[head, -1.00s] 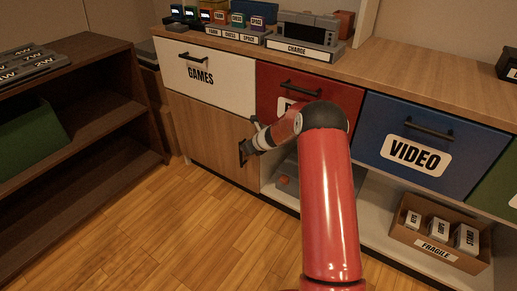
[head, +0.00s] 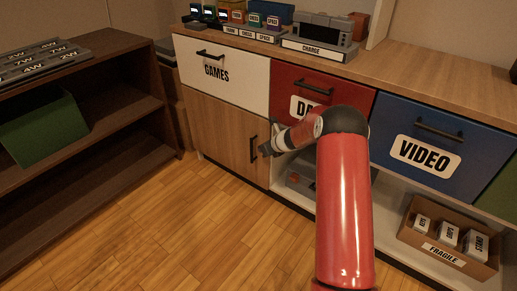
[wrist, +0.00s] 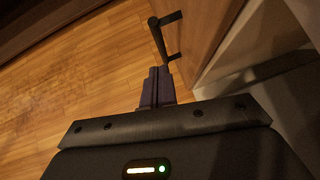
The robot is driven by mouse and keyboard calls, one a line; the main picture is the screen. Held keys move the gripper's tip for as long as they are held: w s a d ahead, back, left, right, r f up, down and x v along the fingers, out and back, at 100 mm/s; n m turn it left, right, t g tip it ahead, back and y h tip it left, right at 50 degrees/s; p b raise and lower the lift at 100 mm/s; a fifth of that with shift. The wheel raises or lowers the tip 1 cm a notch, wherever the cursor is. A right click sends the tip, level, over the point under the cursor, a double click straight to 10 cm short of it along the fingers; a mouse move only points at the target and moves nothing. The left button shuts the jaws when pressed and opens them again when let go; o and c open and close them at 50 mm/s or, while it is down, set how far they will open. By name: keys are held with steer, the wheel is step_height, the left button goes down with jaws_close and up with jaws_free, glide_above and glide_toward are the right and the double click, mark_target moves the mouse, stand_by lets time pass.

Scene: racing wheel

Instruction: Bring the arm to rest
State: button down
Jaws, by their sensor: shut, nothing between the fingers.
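My red arm (head: 343,205) reaches forward from the bottom of the head view and bends left at its dark joint. My gripper (head: 266,149) is at the wooden cabinet door (head: 222,135), just right of its black vertical handle (head: 253,150). In the wrist view my gripper (wrist: 158,74) has its fingers together and empty. The handle (wrist: 160,38) is just beyond the fingertips there; I cannot tell whether they touch. The door appears closed in the head view.
A white GAMES drawer (head: 216,72), a red drawer (head: 300,92) and a blue VIDEO drawer (head: 425,150) are above. An open shelf holds a FRAGILE box (head: 446,254) of small boxes. A dark shelf unit (head: 90,120) stands left. The wooden floor (head: 170,235) between is clear.

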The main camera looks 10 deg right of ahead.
steer(key=v, duration=1)
steer(key=s+a+r+n+g, duration=0.1)
steer(key=s+a+r+n, duration=0.4)
steer(key=s+r+n, duration=0.35)
steer(key=s+a+r+n+g, duration=0.1)
steer(key=s+a+r+n, duration=0.4)
steer(key=s+r+n, duration=0.4)
steer(key=s+d+r+n+h, duration=0.2)
steer(key=s+n, duration=1)
steer(key=s, duration=1.2)
steer(key=h, duration=0.2)
steer(key=shift+s+n+g+h, duration=0.15)
steer(key=shift+n+g+h, duration=0.15)
steer(key=shift+n, duration=0.05)
steer(key=shift+r, duration=0.1)
